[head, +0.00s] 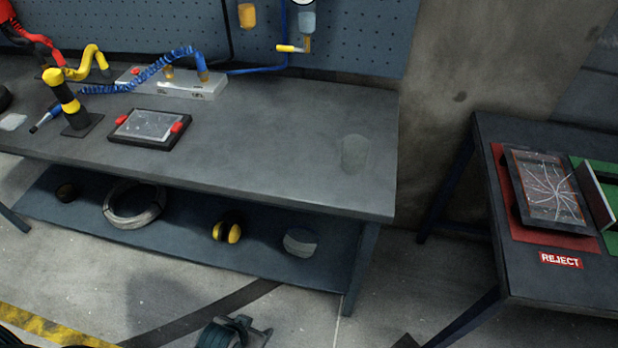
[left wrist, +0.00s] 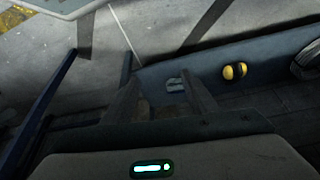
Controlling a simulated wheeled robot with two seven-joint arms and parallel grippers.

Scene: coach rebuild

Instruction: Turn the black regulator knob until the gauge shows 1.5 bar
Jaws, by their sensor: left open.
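The pressure gauge (head: 303,2) shows only as a sliver at the top edge of the head view, so its reading cannot be seen. Below it hangs the regulator's blue-grey bowl (head: 307,21) on the pegboard. The black regulator knob is not visible in either view. My left gripper (head: 238,332) is low at the bottom edge of the head view, in front of the bench and far from the regulator. In the left wrist view my left gripper (left wrist: 162,84) has its fingers apart with nothing held between them. My right gripper is not in view.
The bench (head: 270,150) carries a framed screen (head: 147,126), a black-and-yellow tool (head: 64,98) and a blue coiled hose (head: 150,72). A yellow-handled valve (head: 290,48) sticks out below the regulator. A reject table (head: 545,280) stands at the right. The bench top's right part looks mostly clear.

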